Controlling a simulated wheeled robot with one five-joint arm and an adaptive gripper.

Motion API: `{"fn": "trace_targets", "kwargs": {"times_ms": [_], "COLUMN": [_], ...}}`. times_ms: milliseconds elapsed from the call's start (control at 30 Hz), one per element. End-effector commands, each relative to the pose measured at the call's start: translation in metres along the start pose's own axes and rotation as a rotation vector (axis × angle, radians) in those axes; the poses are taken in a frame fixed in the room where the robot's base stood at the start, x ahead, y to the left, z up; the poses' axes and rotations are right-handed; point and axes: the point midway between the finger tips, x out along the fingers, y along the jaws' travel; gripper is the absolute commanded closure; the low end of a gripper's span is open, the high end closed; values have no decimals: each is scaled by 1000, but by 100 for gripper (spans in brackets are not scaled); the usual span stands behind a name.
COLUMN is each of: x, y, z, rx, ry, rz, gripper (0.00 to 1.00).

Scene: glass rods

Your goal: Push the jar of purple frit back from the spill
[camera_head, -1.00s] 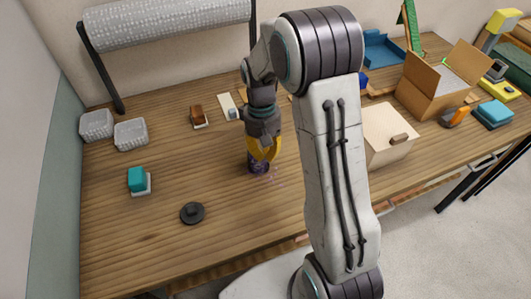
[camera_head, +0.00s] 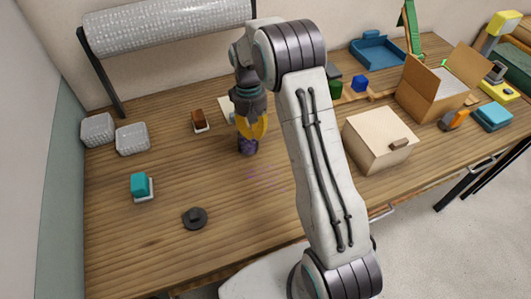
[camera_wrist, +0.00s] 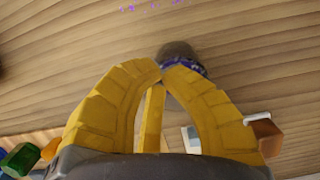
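The jar of purple frit (camera_head: 248,147) stands on the wooden table, small and dark purple. My gripper (camera_head: 252,131) points down at it, its yellow fingers overlapping the jar's upper part. In the wrist view the fingertips (camera_wrist: 164,72) come together, and the jar (camera_wrist: 184,52) shows just beyond them, partly hidden. I see no jar between the fingers; whether they touch it I cannot tell. The spill (camera_head: 266,178) is a faint scatter of purple specks in front of the jar, with clear wood between. Its specks also show at the wrist view's top edge (camera_wrist: 150,6).
A brown block (camera_head: 199,120) and a pale card (camera_head: 226,108) lie behind and left of the jar. A teal-topped item (camera_head: 140,186) and a black disc (camera_head: 195,217) are at left. A wooden box (camera_head: 378,138) stands to the right. The table around the spill is open.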

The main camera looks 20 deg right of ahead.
Motion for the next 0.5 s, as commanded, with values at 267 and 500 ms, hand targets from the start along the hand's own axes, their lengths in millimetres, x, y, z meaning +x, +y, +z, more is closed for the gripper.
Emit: {"fn": "trace_targets", "kwargs": {"times_ms": [267, 500], "x": [-6, -6], "y": [0, 0], "z": [-35, -45], "rx": [-1, -1], "ry": [-1, 0], "rz": [0, 0], "gripper": [100, 100]}}
